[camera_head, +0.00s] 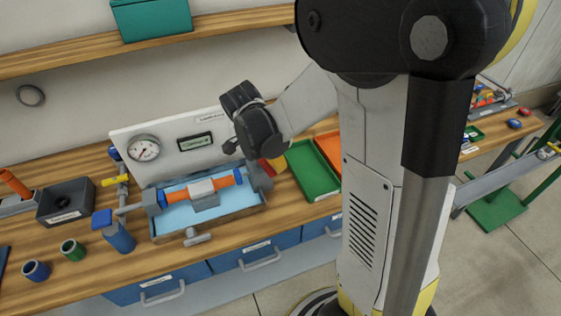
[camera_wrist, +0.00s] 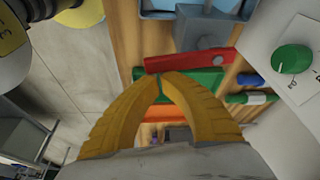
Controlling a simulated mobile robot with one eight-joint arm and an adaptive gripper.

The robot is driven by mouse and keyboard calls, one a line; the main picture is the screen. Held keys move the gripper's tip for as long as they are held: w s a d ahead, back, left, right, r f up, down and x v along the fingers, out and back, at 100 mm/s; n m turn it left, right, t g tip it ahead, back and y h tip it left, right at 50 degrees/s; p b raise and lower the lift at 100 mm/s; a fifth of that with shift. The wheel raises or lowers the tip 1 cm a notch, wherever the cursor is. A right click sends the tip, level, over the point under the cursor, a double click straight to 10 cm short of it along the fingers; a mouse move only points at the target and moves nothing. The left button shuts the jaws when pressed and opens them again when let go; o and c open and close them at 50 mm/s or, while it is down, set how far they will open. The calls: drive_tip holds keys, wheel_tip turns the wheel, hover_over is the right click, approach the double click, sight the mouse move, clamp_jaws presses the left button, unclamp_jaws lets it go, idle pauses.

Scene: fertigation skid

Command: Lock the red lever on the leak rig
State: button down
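The leak rig has a white panel (camera_head: 184,146) and a blue tray (camera_head: 217,213) with an orange pipe section on the bench. The red lever (camera_head: 266,166) is at the rig's right end, mostly hidden by my wrist. In the wrist view the red lever (camera_wrist: 192,61) is a bar lying across the picture, slightly tilted, with a round mark near its right end. My gripper (camera_wrist: 168,74) has yellow fingers with tips drawn together and nothing visible between them. The tips are at the lever's near edge; I cannot tell whether they touch.
A green tray (camera_head: 312,173) and an orange tray (camera_head: 330,146) lie right of the rig. A grey block (camera_wrist: 203,30) is beyond the lever; a panel with a green knob (camera_wrist: 292,59) stands close right. Cups and a dark box (camera_head: 66,201) are at left.

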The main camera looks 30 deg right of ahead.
drive_tip(key=shift+a, duration=0.35)
drive_tip(key=shift+s+a, duration=0.1)
idle(0.3)
wheel_tip(320, 180, up, 10)
drive_tip(key=p, duration=0.3)
drive_tip(key=shift+d+f, duration=0.25)
drive_tip(key=shift+d, duration=0.1)
idle(0.5)
